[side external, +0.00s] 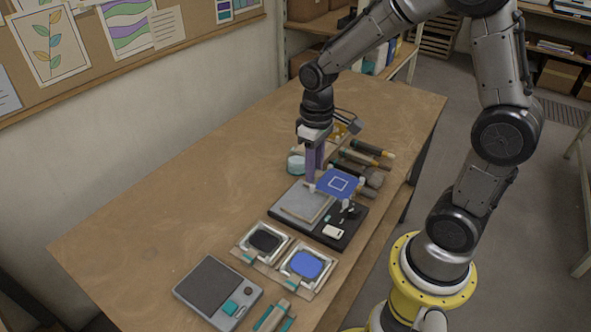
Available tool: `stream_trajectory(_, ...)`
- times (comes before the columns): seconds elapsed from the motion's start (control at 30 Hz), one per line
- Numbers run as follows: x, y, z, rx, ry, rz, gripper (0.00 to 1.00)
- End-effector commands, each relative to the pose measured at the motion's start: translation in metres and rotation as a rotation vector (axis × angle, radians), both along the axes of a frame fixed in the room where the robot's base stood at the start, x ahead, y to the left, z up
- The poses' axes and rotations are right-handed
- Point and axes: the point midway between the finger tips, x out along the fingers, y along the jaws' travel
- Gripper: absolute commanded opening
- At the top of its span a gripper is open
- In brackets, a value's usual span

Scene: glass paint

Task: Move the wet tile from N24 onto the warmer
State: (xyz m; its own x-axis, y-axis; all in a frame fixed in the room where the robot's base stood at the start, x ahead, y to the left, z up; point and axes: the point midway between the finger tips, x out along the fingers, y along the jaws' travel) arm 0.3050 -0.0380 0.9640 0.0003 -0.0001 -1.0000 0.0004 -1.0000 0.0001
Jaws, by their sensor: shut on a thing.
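A blue tile with a white square outline (339,184) is at my gripper (315,182), which is shut on its left side. The tile looks flat and seems to be above the back of a black board (329,239). The board bears a grey plate (301,203) and small light parts. I cannot tell the gap below the tile. A grey device with a dark flat top and a teal block (212,283) stands at the near left; I cannot tell whether it or the grey plate is the warmer. No N24 label is readable.
Two metal holders stand in front of the board, one with a black pad (265,240), one with a blue pad (306,264). A teal-lidded round pot (296,164) and several brushes or tools (366,150) lie behind. A teal-handled tool (273,315) is nearest. The table's left side is clear.

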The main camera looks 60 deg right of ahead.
Motion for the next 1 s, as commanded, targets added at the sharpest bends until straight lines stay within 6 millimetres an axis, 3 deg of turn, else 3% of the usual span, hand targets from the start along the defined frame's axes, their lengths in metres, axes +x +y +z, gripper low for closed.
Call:
stream_trajectory(0.2,-0.033,0.004,0.015,0.000,-0.002,0.000,0.00)
stream_trajectory(0.5,-0.046,0.006,0.025,0.000,-0.003,-0.080,0.00)
stream_trajectory(0.63,-0.016,0.005,0.039,0.000,-0.002,-0.190,0.00)
stream_trajectory(0.77,0.031,0.022,0.047,0.000,0.001,-0.257,0.00)
stream_trajectory(1.0,0.110,0.095,0.041,-0.001,0.003,-0.274,0.00)
